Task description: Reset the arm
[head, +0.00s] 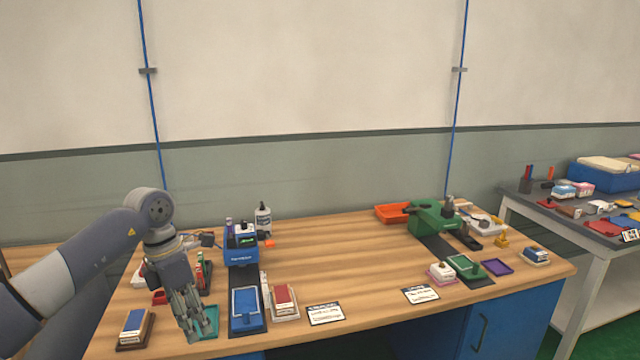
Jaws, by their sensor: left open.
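My left arm comes in from the left side of the head view and bends down over the left end of the wooden table (340,262). My left gripper (190,325) points down in front of a green tray at the table's front left. It is open, and I see nothing between its fingers. The gripper hides part of the green tray and some items behind it. My right gripper does not show.
A blue device (241,246), a blue pad (246,308) and a red-topped block (285,300) stand right of the gripper. A green machine (432,220) and an orange tray (393,213) are further right. The table's middle is clear. A second table (600,235) stands at right.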

